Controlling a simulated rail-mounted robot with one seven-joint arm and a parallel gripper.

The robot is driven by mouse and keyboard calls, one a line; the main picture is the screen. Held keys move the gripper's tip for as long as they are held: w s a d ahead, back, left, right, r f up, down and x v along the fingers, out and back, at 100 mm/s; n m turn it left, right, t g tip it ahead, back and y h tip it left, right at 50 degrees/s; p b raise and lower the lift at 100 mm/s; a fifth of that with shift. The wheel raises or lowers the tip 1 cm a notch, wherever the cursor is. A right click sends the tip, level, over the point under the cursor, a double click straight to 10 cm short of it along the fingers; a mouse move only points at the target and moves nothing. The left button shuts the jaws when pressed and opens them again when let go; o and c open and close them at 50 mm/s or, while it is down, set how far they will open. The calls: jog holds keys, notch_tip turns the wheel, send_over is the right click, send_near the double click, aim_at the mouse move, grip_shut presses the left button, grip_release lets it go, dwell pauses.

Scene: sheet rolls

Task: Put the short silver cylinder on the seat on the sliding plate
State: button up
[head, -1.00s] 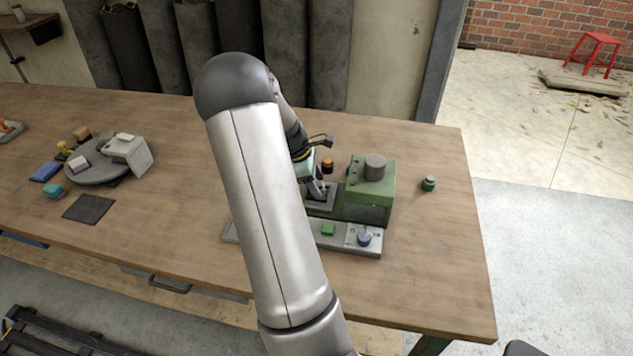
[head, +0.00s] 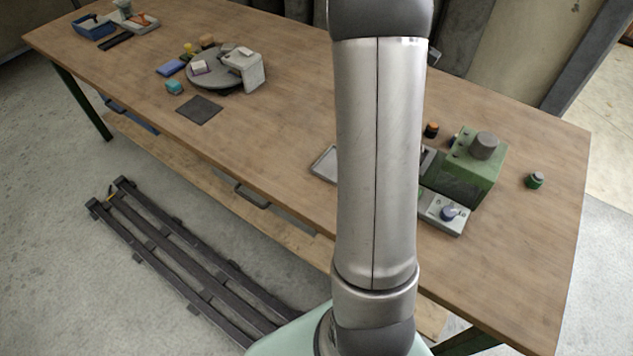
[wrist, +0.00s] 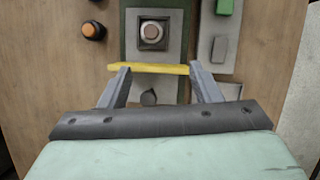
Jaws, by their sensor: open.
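In the wrist view a short round cylinder (wrist: 152,32) with a pale brownish top stands inside a dark square seat (wrist: 152,45) on a light grey plate (wrist: 130,25). Its side is hard to make out from above. My gripper (wrist: 158,70) is open and empty, its fingers apart and back from the cylinder. A yellow bar (wrist: 150,68) crosses the view at the fingertips; I cannot tell whether they touch it. In the head view my arm hides the gripper, the cylinder and most of the plate.
A green machine block (head: 470,170) carries a dark cylinder (head: 484,146). An orange-topped black cylinder (wrist: 93,30) and a green-black one (head: 535,180) stand nearby. A round turntable (head: 205,80) is farther left.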

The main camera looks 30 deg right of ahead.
jog(key=a+r+m+t+y, duration=0.1)
jog(key=a+r+t, duration=0.1)
jog(key=a, duration=1.1)
jog(key=s+a+m, duration=0.1)
jog(key=s+a, duration=0.3)
jog(key=a, duration=0.4)
jog(key=s+a+m+t+y, duration=0.1)
jog(key=s+a+m, duration=0.1)
jog(key=s+a, duration=0.3)
jog(key=s+a+f+m, duration=0.1)
jog(key=s+a, duration=0.4)
jog(key=a, duration=0.6)
jog(key=shift+s+m+t+y, duration=0.15)
jog(key=shift+m+t+y, duration=0.25)
jog(key=shift+m, duration=0.1)
jog(key=shift+d, duration=0.15)
